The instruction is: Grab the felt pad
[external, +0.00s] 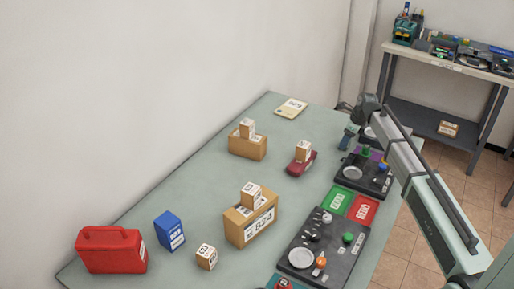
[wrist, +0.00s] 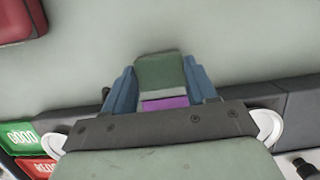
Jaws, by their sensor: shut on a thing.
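A dark green block-like piece, which looks like the felt pad (wrist: 160,72), sits between the two blue fingers of my gripper (wrist: 161,84) in the wrist view. My gripper is shut on it. In the external view my gripper (external: 347,137) is small, at the far right edge of the table, above the dark panel. The pad cannot be made out clearly there. I cannot tell how high it is held.
A purple patch (wrist: 165,103) shows below the pad. Green (external: 338,201) and red (external: 362,209) plates lie between two dark panels. A red box with a small carton (external: 302,160) stands left of my gripper. Numbered cartons (external: 251,215), a blue box (external: 169,231) and a red canister (external: 111,250) stand nearer.

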